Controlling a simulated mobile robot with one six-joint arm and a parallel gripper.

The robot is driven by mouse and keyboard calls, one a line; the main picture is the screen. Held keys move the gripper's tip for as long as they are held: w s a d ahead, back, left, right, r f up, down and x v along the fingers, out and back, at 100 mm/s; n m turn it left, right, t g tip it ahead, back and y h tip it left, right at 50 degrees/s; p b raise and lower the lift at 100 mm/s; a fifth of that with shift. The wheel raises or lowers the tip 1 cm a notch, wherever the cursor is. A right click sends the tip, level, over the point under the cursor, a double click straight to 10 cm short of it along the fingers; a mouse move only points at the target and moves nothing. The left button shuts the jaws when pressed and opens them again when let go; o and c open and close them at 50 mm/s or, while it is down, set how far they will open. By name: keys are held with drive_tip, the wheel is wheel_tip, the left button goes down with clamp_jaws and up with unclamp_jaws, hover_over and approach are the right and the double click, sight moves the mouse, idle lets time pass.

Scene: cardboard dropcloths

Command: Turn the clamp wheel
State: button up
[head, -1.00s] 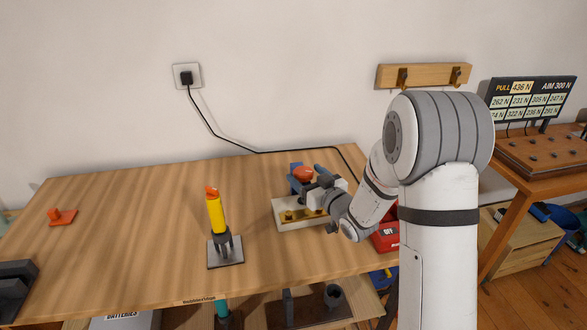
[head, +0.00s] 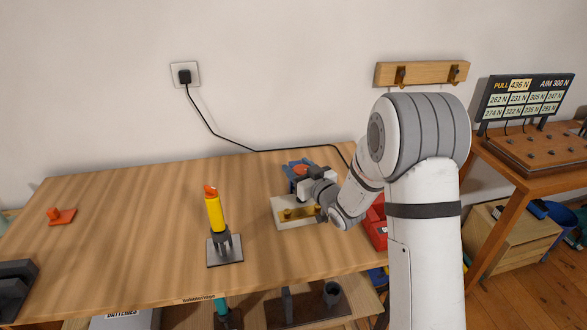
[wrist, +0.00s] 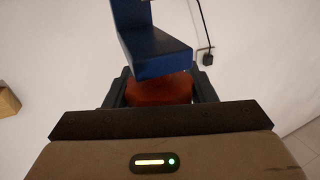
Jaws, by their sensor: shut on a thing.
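The orange-red clamp wheel (head: 299,168) is at the back right of the workbench, mostly hidden behind my gripper in the head view. In the wrist view the wheel (wrist: 158,90) sits between my two dark fingers, partly covered by the blue clamp body (wrist: 155,52). The blue clamp body also shows beside the wheel in the head view (head: 290,184). My gripper (wrist: 160,84) is shut on the wheel. The clamp stands by a pale base plate (head: 285,222) with a brass-coloured strip (head: 300,213) on it.
A yellow-handled tool with an orange tip (head: 214,213) stands upright in a holder left of the clamp. A red box (head: 375,228) stands right of the clamp, partly behind my arm. A small orange piece (head: 61,216) lies far left.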

drive_tip(key=shift+a, duration=0.1)
drive_tip(key=shift+c, duration=0.8)
drive_tip(key=shift+a+f, duration=0.1)
drive_tip(key=shift+a, duration=0.1)
drive_tip(key=shift+c, duration=0.3)
drive_tip(key=shift+d+f, duration=0.1)
drive_tip(key=shift+s, duration=0.1)
drive_tip(key=shift+f+m+h+b, duration=0.1)
drive_tip(key=shift+m+h+b, duration=0.25)
drive_tip(key=shift+b, duration=0.45)
drive_tip(key=shift+f+m+t+h+b, duration=0.15)
drive_tip(key=shift+m+t+h+b, duration=0.3)
drive_tip(key=shift+t+h+b, duration=0.45)
drive_tip(key=m+h+b, duration=0.1)
drive_tip(key=b, duration=0.2)
drive_tip(key=shift+d+h, duration=0.15)
drive_tip(key=shift+h, duration=0.2)
drive_tip(key=m+t+h+b, duration=0.1)
drive_tip(key=m+h+b, duration=0.1)
drive_tip(key=h, duration=0.1)
drive_tip(key=shift+d+m+b, duration=0.15)
drive_tip(key=shift+m+b, duration=0.15)
drive_tip(key=shift+b, duration=0.05)
drive_tip(key=shift+w+d+r+m+t+h+b, duration=0.15)
drive_tip(key=shift+m+h, duration=0.5)
drive_tip(key=shift+h, duration=0.45)
drive_tip(key=shift+w+d+r+m+t+h+b, duration=0.15)
drive_tip(key=shift+m+h, duration=0.5)
drive_tip(key=shift+h, duration=0.45)
